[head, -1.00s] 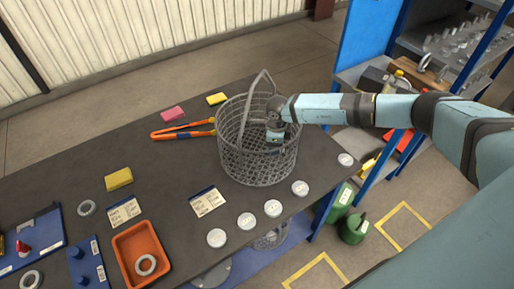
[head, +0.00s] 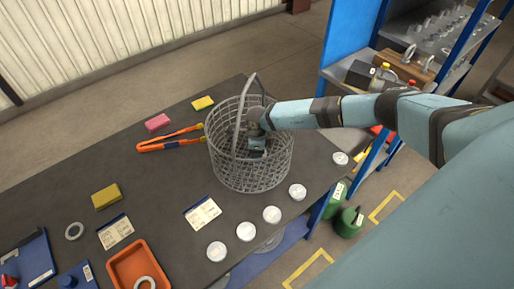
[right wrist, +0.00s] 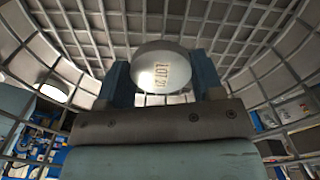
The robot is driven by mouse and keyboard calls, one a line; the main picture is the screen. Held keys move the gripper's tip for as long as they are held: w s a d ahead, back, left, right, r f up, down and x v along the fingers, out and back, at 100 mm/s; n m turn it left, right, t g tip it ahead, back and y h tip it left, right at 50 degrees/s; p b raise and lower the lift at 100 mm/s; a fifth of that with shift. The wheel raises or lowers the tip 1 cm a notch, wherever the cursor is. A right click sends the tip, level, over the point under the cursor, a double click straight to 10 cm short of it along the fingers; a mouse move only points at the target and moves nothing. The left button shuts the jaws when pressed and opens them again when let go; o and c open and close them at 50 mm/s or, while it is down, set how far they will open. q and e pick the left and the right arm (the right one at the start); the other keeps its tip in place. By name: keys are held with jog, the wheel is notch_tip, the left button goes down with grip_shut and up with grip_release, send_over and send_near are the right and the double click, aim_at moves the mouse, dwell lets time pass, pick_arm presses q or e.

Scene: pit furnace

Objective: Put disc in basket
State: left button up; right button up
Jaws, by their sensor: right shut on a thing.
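The grey wire basket (head: 226,162) stands on the dark table with its handle upright. My right gripper (head: 257,151) is inside the basket, below its rim, reaching in from the right. In the right wrist view it is shut on a pale round disc (right wrist: 161,72) marked with lettering, held between its two blue fingers. The basket's wire mesh (right wrist: 215,30) surrounds the disc in that view. Several more silvery discs lie along the front table edge, such as one disc (head: 272,214) and another disc (head: 340,158). My left gripper is out of view.
Orange-handled pliers (head: 170,140), a pink sponge (head: 157,122) and a yellow sponge (head: 203,103) lie left of the basket. A card (head: 202,213) and an orange tray (head: 117,262) are nearer. A blue-framed shelf (head: 352,35) stands right of the table.

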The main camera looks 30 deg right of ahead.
pick_arm(q)
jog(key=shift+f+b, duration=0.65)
jog(key=shift+b, duration=0.3)
pick_arm(e)
notch_tip(320, 180, down, 3)
jog(key=shift+f, duration=0.2)
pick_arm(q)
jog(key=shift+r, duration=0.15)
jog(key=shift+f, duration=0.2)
pick_arm(e)
jog(key=shift+f, duration=0.15)
jog(key=o, duration=1.2)
jog(key=shift+c, duration=0.2)
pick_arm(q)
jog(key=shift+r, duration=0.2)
pick_arm(e)
jog(key=shift+r, duration=0.2)
